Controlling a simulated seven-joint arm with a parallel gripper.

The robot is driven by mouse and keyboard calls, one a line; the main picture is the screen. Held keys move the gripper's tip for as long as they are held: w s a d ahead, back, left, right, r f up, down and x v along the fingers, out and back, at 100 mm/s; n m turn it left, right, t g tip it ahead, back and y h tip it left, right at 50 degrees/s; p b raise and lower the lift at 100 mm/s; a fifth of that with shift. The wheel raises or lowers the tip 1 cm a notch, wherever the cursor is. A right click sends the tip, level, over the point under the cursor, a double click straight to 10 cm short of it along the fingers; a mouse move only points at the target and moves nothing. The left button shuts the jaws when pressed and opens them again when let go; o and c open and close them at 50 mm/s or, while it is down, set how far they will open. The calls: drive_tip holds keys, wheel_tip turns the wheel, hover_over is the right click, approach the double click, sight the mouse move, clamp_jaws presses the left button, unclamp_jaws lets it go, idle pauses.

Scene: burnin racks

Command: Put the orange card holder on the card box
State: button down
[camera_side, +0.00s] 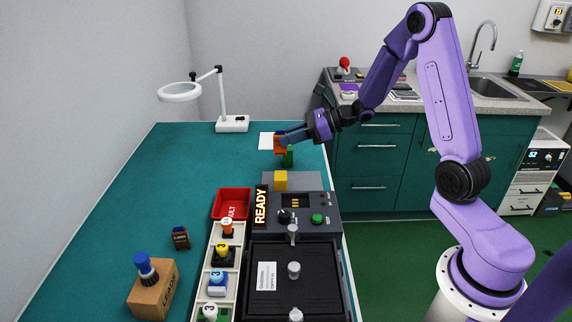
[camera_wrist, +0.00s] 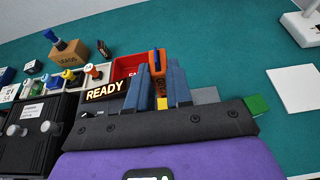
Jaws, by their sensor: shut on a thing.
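The orange card holder (camera_side: 279,145) is between the fingers of my gripper (camera_side: 282,140), above the far right part of the teal table. In the wrist view, the orange holder (camera_wrist: 157,64) stands upright between the two blue fingers of my gripper (camera_wrist: 160,78), with dark lettering on its face. My gripper is shut on it. A brown cardboard box (camera_side: 157,298), which I take as the card box, stands at the near left, far from my gripper. A blue-topped piece (camera_side: 144,266) is on it. The box (camera_wrist: 70,54) shows at the upper left of the wrist view.
A green block (camera_side: 288,159) is close beside the held holder. A yellow block (camera_side: 281,180) sits on the grey READY unit (camera_side: 312,205). A red bin (camera_side: 231,203), a pale rack (camera_side: 205,270) and a small dark holder (camera_side: 180,238) stand between. The table's left middle is clear.

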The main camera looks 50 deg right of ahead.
wheel_tip(320, 180, down, 7)
idle(0.5)
drive_tip(key=shift+f, duration=0.1)
drive_tip(key=c, duration=1)
unclamp_jaws()
